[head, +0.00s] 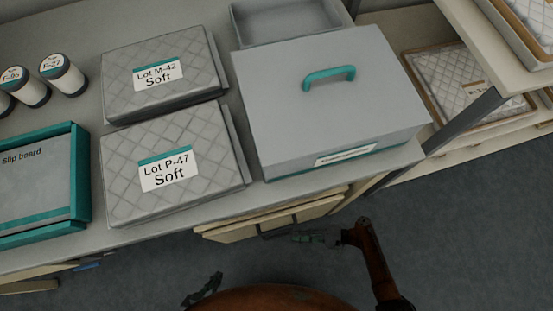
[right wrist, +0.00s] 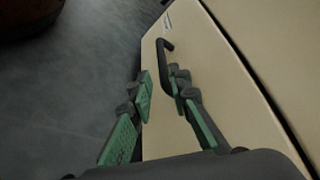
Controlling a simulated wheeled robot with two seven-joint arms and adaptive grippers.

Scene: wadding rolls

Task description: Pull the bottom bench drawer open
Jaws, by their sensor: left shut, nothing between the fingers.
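Cream drawer fronts (head: 235,232) show below the bench edge in the head view, seen steeply from above. In the right wrist view one tan drawer front (right wrist: 215,85) fills the right, with a black bar handle (right wrist: 163,62) on it. My right gripper (right wrist: 162,85) is open, its green-padded fingers on either side of the handle, with a gap visible; contact is unclear. In the head view this gripper (head: 312,238) is close to the drawer fronts. My left gripper (head: 203,289) is shut and empty, low in the picture, away from the bench. How far any drawer stands out is unclear.
The bench top (head: 60,252) holds a grey lidded box (head: 320,105), two quilted packs (head: 165,75), a teal-edged slip board case (head: 35,190) and several rolls (head: 62,75). Shelving (head: 470,85) stands at right. The floor (head: 470,240) in front is clear.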

